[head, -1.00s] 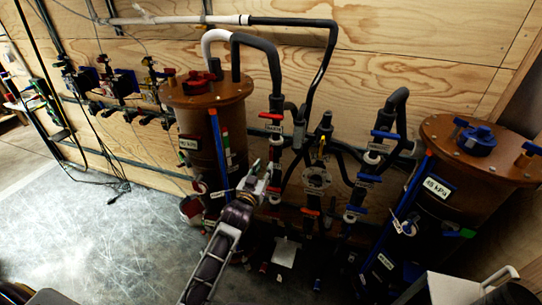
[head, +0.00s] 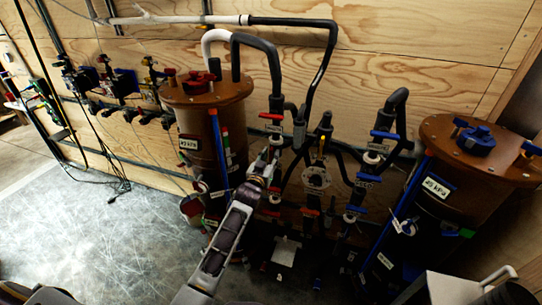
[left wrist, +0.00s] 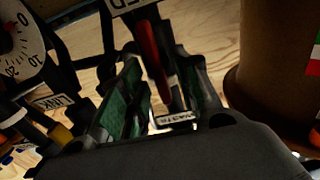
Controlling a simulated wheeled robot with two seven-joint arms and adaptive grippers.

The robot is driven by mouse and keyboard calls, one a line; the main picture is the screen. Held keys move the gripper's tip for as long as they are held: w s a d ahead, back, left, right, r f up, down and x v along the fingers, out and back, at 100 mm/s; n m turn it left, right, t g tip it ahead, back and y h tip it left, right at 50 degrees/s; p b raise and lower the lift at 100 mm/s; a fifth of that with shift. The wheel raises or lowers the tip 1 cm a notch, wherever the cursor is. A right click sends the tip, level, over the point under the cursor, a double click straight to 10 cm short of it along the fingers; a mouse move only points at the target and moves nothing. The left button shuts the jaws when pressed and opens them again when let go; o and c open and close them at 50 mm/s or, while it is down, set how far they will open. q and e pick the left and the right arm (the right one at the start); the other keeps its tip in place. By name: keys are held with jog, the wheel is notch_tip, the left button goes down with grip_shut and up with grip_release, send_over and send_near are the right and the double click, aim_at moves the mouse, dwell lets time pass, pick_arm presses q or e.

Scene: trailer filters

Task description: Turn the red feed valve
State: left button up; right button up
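The red feed valve handle (head: 271,116) is on the pipe just right of the left brown tank, above a white label. In the left wrist view the red handle (left wrist: 148,55) runs lengthwise between my two finger pads, below a label that reads upside down as ending in "ED". Gaps show on both sides of it. My left gripper (head: 270,150) reaches up to this pipe from below and covers part of it. In the left wrist view the left gripper (left wrist: 160,85) is open. I cannot tell whether a finger touches the handle. My right gripper is not in view.
The left brown tank (head: 205,95) stands close beside the gripper. A second brown tank (head: 470,175) stands at the right. Pipes with blue-handled valves (head: 385,136) and a round fitting (head: 316,178) lie between them. Clear metal floor (head: 90,230) is at the left.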

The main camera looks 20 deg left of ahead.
pick_arm(q)
jog(key=shift+w, duration=0.65)
grip_shut()
